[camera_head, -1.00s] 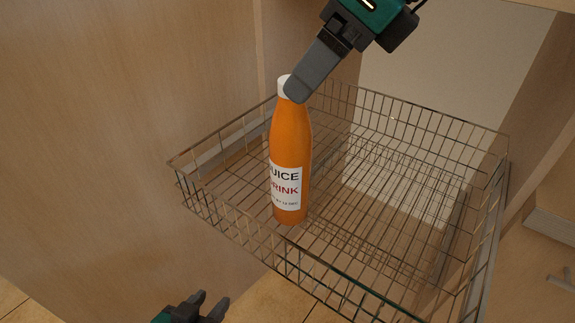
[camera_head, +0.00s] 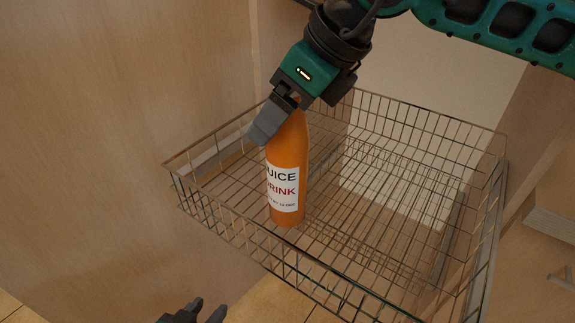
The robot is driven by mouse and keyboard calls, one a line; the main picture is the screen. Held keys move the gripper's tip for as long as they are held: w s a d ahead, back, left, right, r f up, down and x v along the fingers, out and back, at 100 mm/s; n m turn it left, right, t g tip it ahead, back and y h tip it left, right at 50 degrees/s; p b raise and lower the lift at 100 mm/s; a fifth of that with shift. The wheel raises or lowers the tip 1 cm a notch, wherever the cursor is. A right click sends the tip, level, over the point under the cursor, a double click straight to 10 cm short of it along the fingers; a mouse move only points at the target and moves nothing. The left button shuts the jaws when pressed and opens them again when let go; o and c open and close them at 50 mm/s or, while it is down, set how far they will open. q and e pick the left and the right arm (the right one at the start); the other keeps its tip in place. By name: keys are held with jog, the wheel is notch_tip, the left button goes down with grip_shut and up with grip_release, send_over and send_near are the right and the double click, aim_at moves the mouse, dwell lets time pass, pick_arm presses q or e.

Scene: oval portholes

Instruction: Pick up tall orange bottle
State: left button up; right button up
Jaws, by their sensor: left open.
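The tall orange bottle (camera_head: 288,160) stands upright in the wire basket, with a white label reading "JUICE DRINK" facing me. My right gripper (camera_head: 263,132) comes in from the top right, and its grey finger overlaps the upper left of the bottle. It hides the bottle's cap and part of its neck. I see its fingers nearly edge-on, so I cannot tell whether they are apart or touch the bottle. My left gripper (camera_head: 207,311) is at the bottom edge, open and empty, its two dark fingertips apart. It is well below and left of the bottle.
The wire basket (camera_head: 390,165) is pulled out between wooden cabinet panels and is otherwise empty, with free room right of the bottle. A wooden panel (camera_head: 110,130) bounds the left side. Another wooden part with a handle (camera_head: 560,281) is at right.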

grip_shut()
dwell(0.6)
jog(key=shift+r, duration=0.1)
